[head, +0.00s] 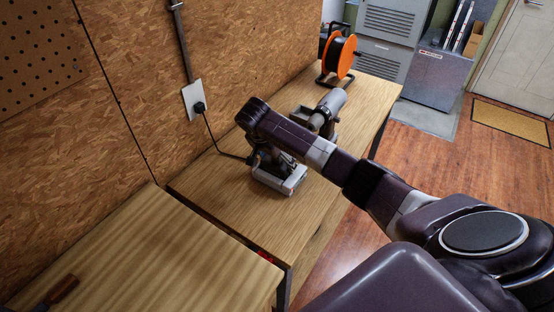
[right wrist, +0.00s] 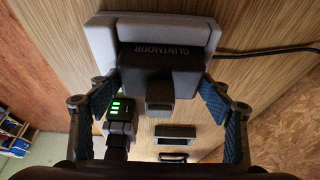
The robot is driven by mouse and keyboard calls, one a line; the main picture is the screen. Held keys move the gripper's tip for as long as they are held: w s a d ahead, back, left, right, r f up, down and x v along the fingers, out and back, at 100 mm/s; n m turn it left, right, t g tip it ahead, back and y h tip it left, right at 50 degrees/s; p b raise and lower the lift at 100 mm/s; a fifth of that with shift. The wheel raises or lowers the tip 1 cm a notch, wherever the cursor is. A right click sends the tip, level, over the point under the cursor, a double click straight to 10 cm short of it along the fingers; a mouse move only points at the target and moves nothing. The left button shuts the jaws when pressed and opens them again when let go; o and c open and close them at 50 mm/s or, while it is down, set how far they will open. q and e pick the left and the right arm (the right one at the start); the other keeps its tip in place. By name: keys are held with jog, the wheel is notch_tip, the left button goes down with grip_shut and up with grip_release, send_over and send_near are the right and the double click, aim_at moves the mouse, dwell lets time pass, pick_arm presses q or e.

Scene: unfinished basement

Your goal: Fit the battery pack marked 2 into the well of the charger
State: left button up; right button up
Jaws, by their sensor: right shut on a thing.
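The charger (head: 281,181) is a pale grey block with a dark cord, on the wooden bench below my right gripper (head: 268,160). In the right wrist view the charger (right wrist: 98,38) lies at the top, its cord running right. My right gripper (right wrist: 160,85) is shut on a dark battery pack (right wrist: 160,62) lettered GLINTMOOR, with a blue-padded finger on each side. The pack overlaps the charger in this view; I cannot tell whether it is seated in the well or just above it. No number 2 shows. My left gripper is not in view.
A grey power tool (head: 327,108) and an orange cable reel (head: 340,56) stand farther along the bench. A dark unit with green lights (right wrist: 117,108) is close to the left finger. The cord reaches a wall outlet (head: 194,101). A nearer wooden top (head: 150,250) is mostly clear.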

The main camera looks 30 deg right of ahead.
jog(key=o, duration=1.6)
jog(key=v, duration=1.2)
jog(key=shift+s+a+r, duration=0.1)
